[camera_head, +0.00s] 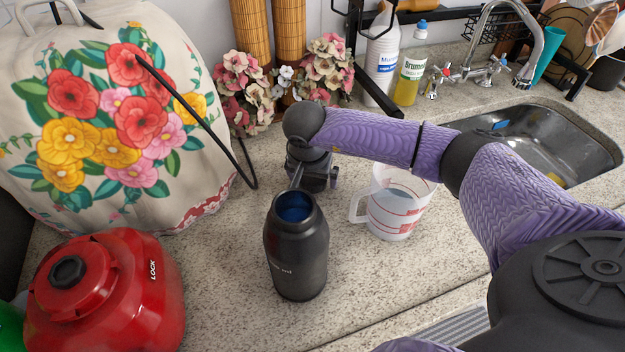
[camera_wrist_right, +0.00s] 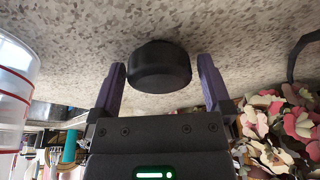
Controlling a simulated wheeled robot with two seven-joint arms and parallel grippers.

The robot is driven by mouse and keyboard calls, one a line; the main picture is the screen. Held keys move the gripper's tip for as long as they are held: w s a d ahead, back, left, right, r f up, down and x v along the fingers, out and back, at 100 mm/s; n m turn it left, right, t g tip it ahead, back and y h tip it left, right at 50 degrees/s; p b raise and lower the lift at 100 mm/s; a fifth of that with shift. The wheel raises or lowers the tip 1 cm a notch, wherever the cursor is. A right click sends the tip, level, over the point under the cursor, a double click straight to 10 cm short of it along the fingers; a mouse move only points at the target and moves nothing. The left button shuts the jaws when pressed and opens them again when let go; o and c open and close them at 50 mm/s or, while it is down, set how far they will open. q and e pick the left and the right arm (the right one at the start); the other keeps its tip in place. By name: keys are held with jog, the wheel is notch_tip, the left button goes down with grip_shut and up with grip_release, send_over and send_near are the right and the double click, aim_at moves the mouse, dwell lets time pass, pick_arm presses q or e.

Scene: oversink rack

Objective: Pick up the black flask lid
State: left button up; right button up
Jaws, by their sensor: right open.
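The black flask lid (camera_wrist_right: 159,67) sits on the speckled counter in the right wrist view, between the two purple fingers of my right gripper (camera_wrist_right: 161,85). The fingers are open, with a gap on each side of the lid. In the head view my right gripper (camera_head: 310,178) points down at the counter behind the flask, and the lid cannot be made out there. The black flask (camera_head: 297,250) stands upright and uncapped, its blue inside showing. My left gripper is not in view.
A measuring cup (camera_head: 396,205) stands right of the flask, close to my right arm. A red jug (camera_head: 105,295) stands at front left, with a floral cover (camera_head: 115,120) behind it. Artificial flowers (camera_head: 245,92) are at the back. The sink (camera_head: 545,150) is at right.

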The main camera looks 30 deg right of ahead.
jog(key=c, duration=1.1)
